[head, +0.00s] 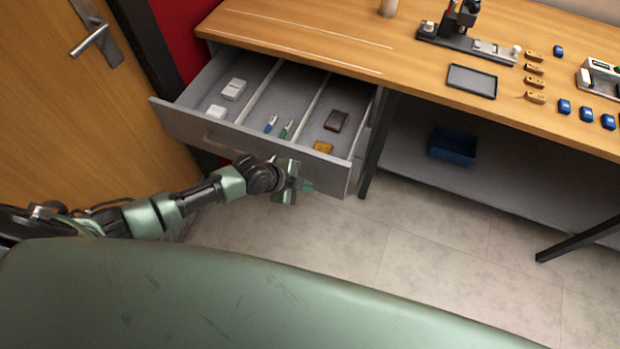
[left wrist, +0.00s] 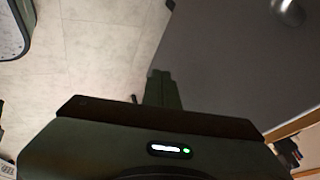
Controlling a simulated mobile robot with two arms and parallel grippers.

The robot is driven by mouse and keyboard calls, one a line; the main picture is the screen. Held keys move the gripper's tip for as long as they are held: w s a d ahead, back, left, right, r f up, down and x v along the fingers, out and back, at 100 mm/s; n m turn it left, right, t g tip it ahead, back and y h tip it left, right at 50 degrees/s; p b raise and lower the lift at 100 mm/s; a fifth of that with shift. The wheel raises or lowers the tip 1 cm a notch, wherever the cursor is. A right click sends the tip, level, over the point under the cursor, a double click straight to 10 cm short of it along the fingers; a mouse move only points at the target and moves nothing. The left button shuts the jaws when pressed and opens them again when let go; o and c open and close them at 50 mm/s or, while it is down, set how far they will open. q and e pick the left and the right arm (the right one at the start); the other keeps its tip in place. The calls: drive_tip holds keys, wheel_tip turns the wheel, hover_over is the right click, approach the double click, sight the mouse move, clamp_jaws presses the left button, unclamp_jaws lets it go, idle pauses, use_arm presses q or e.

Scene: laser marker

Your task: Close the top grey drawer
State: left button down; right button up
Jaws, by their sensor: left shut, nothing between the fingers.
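The top grey drawer (head: 190,128) is pulled out from under the left end of the wooden workbench. It has three compartments, with white boxes in the left one, two marker-like items in the middle, and a brown and a yellow item in the right one. My left gripper (head: 292,184) is at the right part of the drawer's front panel, its fingers shut and empty. I cannot tell whether it touches the panel. In the left wrist view the shut fingers (left wrist: 163,88) overlap the edge of a dark grey surface (left wrist: 230,70), likely the drawer front. My right gripper is not visible.
A blue bin (head: 453,147) sits on the lower shelf. A dark table leg (head: 378,150) stands right of the drawer. A wooden door (head: 80,110) is at left.

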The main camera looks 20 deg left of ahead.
use_arm(q)
drive_tip(key=shift+w+d, duration=0.1)
drive_tip(key=shift+w, duration=0.9)
